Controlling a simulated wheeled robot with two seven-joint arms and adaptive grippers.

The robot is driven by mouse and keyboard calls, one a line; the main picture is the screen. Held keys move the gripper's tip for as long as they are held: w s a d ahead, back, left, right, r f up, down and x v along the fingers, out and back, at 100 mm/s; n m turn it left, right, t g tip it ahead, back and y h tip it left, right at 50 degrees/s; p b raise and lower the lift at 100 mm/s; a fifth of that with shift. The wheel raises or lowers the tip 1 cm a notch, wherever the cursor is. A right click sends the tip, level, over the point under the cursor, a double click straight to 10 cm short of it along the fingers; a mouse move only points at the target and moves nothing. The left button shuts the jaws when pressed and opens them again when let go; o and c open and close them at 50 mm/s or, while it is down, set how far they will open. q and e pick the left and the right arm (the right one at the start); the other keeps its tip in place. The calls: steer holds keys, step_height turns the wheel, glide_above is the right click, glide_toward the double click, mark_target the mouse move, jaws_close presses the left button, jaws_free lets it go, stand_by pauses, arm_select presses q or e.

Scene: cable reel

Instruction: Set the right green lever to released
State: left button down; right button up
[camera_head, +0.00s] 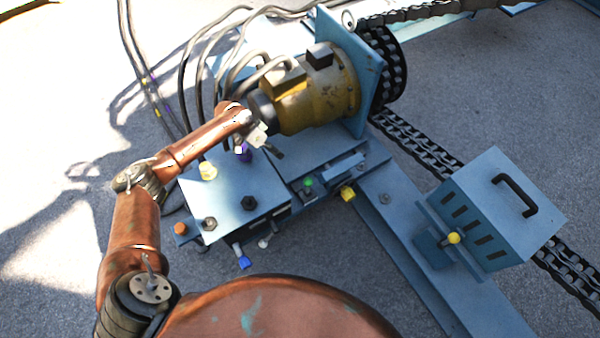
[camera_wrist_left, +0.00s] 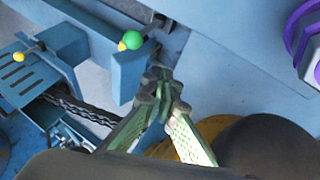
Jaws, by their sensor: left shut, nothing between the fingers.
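A green lever knob (camera_head: 308,182) sits at the edge of the blue machine deck in the head view. In the left wrist view the green knob (camera_wrist_left: 132,40) stands on a dark rod at a blue bracket, just beyond my fingertips. I see only one green knob. My left gripper (camera_head: 276,152) hangs above the deck, up and left of the knob. In the wrist view my left gripper (camera_wrist_left: 162,88) has its fingertips together, with nothing between them, apart from the knob. My right gripper is not in view.
A yellow motor (camera_head: 318,95) with cables stands behind my left gripper. A purple knob (camera_head: 243,153), a yellow knob (camera_head: 348,194) and a blue knob (camera_head: 243,262) are nearby. A blue box with a black handle (camera_head: 514,194) stands right, above a chain (camera_head: 420,150).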

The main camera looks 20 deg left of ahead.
arm_select(q)
steer(key=s+d+r+b+x, duration=0.1)
steer(key=d+b+x, duration=0.1)
steer(key=x, duration=1)
steer(key=shift+s+d+b, duration=0.2)
steer(key=shift+s+b, duration=0.3)
steer(key=shift+b, duration=0.3)
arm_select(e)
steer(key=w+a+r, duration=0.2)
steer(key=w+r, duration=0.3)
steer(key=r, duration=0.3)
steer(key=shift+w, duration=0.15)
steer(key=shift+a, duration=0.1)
arm_select(q)
steer(key=shift+d, duration=0.1)
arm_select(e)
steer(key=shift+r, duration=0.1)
